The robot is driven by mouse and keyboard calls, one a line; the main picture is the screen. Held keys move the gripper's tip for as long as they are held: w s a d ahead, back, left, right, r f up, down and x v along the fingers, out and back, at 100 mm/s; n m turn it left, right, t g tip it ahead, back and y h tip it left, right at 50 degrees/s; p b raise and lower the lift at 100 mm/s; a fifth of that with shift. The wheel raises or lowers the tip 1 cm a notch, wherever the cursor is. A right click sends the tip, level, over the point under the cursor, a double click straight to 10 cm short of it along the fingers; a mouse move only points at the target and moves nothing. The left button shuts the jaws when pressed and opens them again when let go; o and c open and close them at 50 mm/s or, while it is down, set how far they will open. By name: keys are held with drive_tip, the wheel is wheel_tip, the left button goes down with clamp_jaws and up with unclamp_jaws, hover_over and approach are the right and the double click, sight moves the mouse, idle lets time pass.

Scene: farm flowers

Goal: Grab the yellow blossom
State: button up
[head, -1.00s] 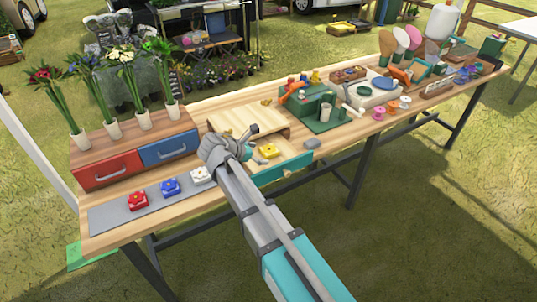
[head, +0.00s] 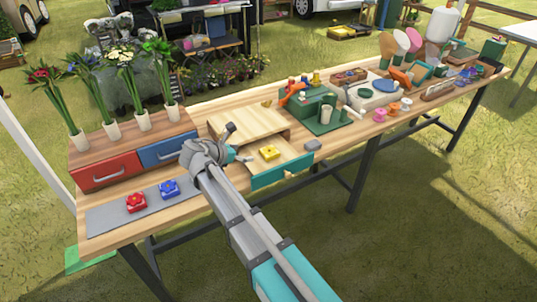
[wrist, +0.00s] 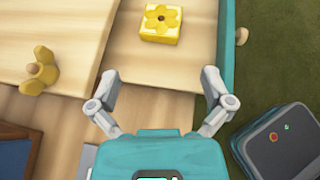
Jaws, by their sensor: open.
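The yellow blossom (head: 269,153) sits on a square yellow block in an open wooden drawer with a teal front (head: 283,171). In the wrist view the yellow blossom (wrist: 161,19) is at the top middle, upright and uncovered, close to the teal drawer front (wrist: 227,45). My gripper (head: 237,144) is to the left of the blossom in the head view, apart from it. In the wrist view my gripper (wrist: 160,84) has its two fingers spread wide with nothing between them, and the blossom lies beyond the fingertips.
A red blossom (head: 136,202) and a blue blossom (head: 169,189) stand on a grey mat (head: 105,218) at left. Vases with flowers stand on the cabinet (head: 107,171) behind. A green toolbox (head: 310,103) stands right of the drawer.

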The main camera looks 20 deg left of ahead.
drive_tip(key=b, duration=0.3)
approach(270, 151)
drive_tip(key=x, duration=0.3)
drive_tip(key=shift+a+f, duration=0.15)
drive_tip(key=shift+f, duration=0.2)
drive_tip(key=shift+w+d+f, duration=0.1)
drive_tip(key=shift+w+d, duration=0.15)
drive_tip(key=shift+w, duration=0.2)
drive_tip(key=shift+b+x, duration=1.15)
drive_tip(key=shift+x, duration=1.5)
drive_tip(key=c, duration=0.8)
drive_tip(key=shift+r, duration=0.25)
